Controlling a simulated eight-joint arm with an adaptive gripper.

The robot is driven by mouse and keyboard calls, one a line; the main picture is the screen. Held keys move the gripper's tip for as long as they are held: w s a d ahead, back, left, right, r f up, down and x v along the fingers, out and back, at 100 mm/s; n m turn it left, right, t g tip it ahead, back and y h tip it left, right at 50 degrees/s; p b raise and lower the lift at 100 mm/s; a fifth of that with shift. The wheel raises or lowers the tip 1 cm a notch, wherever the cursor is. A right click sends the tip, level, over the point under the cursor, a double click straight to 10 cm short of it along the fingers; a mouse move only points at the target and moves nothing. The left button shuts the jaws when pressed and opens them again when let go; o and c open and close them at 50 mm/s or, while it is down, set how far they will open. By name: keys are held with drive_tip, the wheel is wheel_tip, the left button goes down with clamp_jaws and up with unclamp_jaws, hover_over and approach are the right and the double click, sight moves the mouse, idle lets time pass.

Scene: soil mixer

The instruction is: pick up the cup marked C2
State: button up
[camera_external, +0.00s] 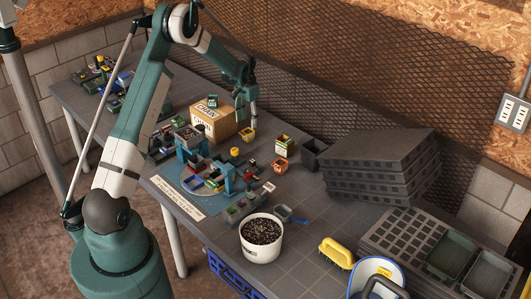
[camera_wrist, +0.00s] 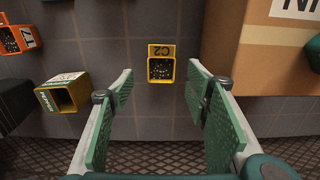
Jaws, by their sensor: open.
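The cup marked C2 (camera_wrist: 161,69) is small, yellow and squarish, with dark speckled contents, and stands on the tabletop. In the wrist view it sits near the middle, in line with the gap between the fingers of my gripper (camera_wrist: 160,75). The fingers are wide apart with nothing held between them. In the external view my gripper (camera_external: 248,117) points down over the table's far side, just above a small yellow cup (camera_external: 248,134) that appears to be C2. The fingers look clear of it.
A cardboard box (camera_wrist: 257,50) stands close on the right in the wrist view. A yellow box (camera_wrist: 63,94) and an orange cup (camera_wrist: 18,39) marked L1 lie to the left. Black mesh (camera_wrist: 150,157) runs along the wrist view's bottom. A white bucket (camera_external: 262,238) and stacked trays (camera_external: 375,170) stand farther off.

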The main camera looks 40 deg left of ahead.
sight(248, 131)
drive_tip(key=shift+f, duration=1.15)
drive_tip(key=shift+a+f, duration=0.1)
drive_tip(key=shift+f, duration=2.5)
drive_tip(key=c, duration=0.9)
